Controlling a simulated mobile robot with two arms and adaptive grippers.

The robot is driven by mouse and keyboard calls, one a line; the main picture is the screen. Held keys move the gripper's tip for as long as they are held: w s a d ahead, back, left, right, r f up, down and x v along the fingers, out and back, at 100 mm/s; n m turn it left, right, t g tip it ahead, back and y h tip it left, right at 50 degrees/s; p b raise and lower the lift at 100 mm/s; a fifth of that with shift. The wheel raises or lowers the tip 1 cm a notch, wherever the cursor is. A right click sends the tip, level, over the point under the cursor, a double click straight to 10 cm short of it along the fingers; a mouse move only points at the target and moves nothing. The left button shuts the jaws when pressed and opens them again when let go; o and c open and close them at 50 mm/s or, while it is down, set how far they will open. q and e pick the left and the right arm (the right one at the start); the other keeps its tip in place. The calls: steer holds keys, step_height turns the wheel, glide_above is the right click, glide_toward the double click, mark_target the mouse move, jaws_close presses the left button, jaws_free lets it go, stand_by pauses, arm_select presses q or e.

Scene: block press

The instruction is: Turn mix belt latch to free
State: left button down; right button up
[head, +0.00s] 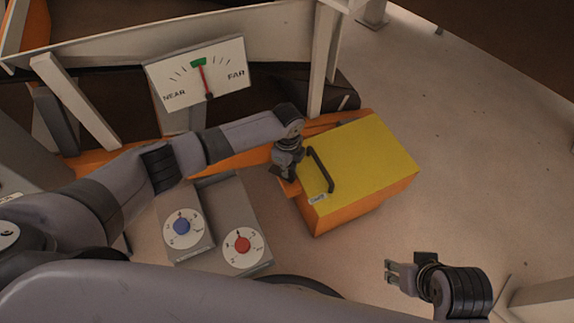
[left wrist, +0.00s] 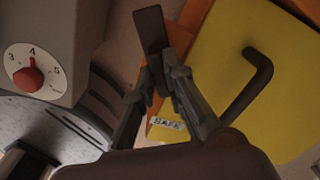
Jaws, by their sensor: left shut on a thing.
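The orange box with a yellow lid (head: 372,155) stands right of centre in the head view. A dark flat lever (left wrist: 150,30), which looks like the latch, projects beside its orange edge in the left wrist view. My left gripper (head: 284,174) is at the box's left edge; in the left wrist view its fingers (left wrist: 160,74) are shut on the lever. Its far end shows beyond the fingertips; its pivot is hidden. A small label (left wrist: 167,124), apparently reading SAFE, lies between the fingers. My right gripper (head: 390,271) is open and empty at the lower right.
A black handle (head: 320,170) rises from the yellow lid close to my left gripper. A NEAR–FAR gauge (head: 222,77) stands behind. Floor (head: 470,190) at right is clear.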

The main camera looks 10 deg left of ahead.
arm_select(q)
steer(key=m, duration=0.2)
steer(key=shift+d+m, duration=0.1)
steer(key=shift+m, duration=0.3)
steer(key=shift+d+m+p, duration=0.1)
steer(key=shift+m+p, duration=0.25)
steer(key=shift+m, duration=1.55)
steer(key=c, duration=1.6)
jaws_free()
steer(key=shift+c, duration=0.2)
steer(key=shift+w, duration=0.1)
step_height(320, 180, up, 12)
